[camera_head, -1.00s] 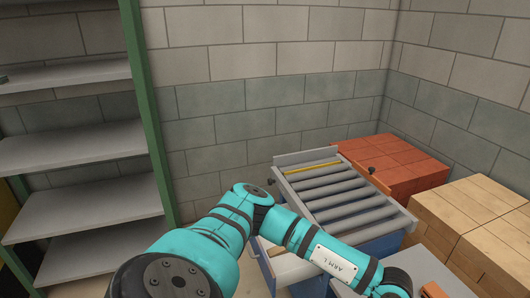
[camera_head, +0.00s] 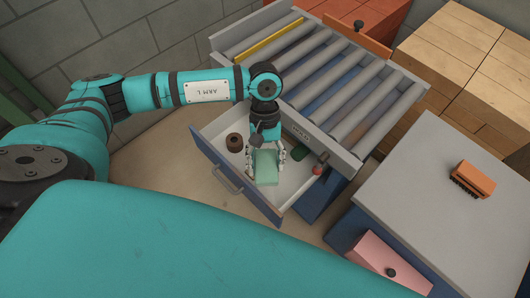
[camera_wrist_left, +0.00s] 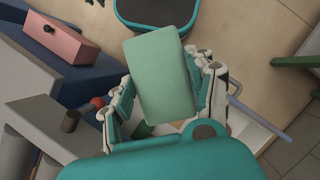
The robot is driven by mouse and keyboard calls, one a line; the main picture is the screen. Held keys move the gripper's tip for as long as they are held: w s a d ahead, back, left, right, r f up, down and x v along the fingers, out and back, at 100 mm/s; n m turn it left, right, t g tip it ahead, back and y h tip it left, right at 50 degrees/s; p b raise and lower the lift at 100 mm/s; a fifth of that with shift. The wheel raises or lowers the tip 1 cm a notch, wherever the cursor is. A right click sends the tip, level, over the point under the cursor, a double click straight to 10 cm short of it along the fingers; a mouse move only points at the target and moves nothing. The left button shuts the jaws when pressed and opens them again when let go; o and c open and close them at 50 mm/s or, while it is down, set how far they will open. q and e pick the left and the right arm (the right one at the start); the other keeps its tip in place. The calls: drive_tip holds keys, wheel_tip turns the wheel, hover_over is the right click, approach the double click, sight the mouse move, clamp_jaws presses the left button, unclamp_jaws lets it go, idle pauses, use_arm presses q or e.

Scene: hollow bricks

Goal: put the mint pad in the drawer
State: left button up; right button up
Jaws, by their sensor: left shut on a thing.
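The mint pad (camera_head: 266,168) is a pale green block. My left gripper (camera_head: 265,172) is shut on it, with a finger on each side, and holds it over the open drawer (camera_head: 218,132). The drawer has a pale inside and a blue front with a grey handle. In the left wrist view the pad (camera_wrist_left: 160,75) fills the space between the fingers (camera_wrist_left: 165,90), with part of the drawer behind. I cannot tell whether the pad touches the drawer floor. My right gripper is not in view.
In the drawer lie a brown roll (camera_head: 234,142), a dark green item (camera_head: 300,152) and a red-ended item (camera_head: 320,163). A roller conveyor (camera_head: 345,75) stands above it. A grey cabinet (camera_head: 420,190) at right carries an orange brush (camera_head: 473,180); a pink box (camera_head: 375,262) is below.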

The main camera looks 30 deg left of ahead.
use_arm(q)
drive_tip(key=w+d+f+n+t+h+b, duration=0.1)
drive_tip(key=w+f+n+b, duration=0.1)
drive_tip(key=f+n+b, duration=0.35)
drive_tip(key=w+f+n+t+h+b, duration=0.1)
drive_tip(key=w+f+n+b, duration=0.2)
drive_tip(key=f+b, duration=0.55)
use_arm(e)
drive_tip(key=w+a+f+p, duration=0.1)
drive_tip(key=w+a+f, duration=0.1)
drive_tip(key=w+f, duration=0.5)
use_arm(q)
approach(277, 192)
drive_tip(key=x, duration=0.5)
drive_tip(key=shift+s+d+f+b, duration=0.2)
drive_tip(key=shift+b, duration=0.2)
drive_tip(key=shift+f, duration=0.4)
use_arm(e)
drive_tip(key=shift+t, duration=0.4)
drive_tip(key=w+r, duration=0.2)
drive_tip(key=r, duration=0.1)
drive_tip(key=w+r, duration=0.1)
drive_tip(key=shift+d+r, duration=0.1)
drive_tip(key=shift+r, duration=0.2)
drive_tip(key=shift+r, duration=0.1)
